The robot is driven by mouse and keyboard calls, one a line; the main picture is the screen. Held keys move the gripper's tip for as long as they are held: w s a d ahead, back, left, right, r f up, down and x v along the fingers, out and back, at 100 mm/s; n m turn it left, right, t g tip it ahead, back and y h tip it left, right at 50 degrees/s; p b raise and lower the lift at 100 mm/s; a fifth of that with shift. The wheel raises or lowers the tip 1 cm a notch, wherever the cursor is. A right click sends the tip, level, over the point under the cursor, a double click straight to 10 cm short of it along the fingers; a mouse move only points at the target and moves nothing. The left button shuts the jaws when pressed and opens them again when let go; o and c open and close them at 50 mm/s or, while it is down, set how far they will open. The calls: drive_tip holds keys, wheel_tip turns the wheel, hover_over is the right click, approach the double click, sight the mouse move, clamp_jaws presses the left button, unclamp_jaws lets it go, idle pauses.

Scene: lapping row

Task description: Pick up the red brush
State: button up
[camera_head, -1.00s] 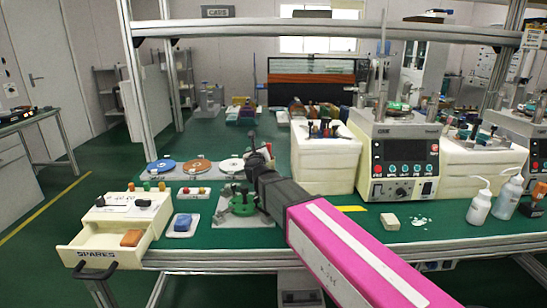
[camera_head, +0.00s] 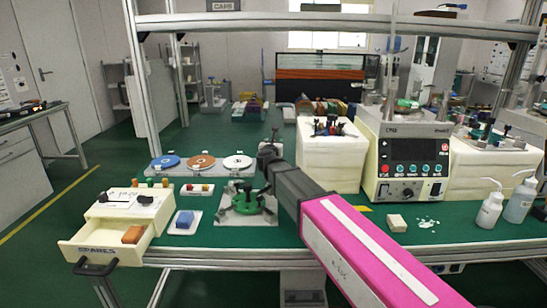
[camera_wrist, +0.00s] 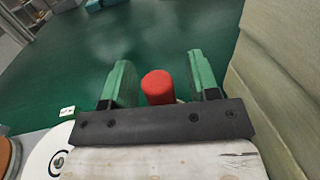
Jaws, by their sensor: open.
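The red brush (camera_wrist: 157,87) shows in the wrist view as a short red cylinder with a rounded end. It sits between the two green fingers of my gripper (camera_wrist: 159,75), with a visible gap on each side. The fingers are open and do not appear to touch it. The lower part of the brush is hidden behind the dark gripper bar. In the head view my gripper (camera_head: 270,148) is over the green bench, behind my pink forearm, and I cannot make out the brush there.
A pale block (camera_wrist: 285,70) rises close on the right in the wrist view; a white block (camera_head: 328,165) stands right of my gripper in the head view. A white disc (camera_head: 238,162) lies to its left. A green round fixture (camera_head: 247,203) stands nearer. An open drawer (camera_head: 105,243) is front left.

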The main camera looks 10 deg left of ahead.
drive_tip(key=shift+w, duration=0.1)
clamp_jaws()
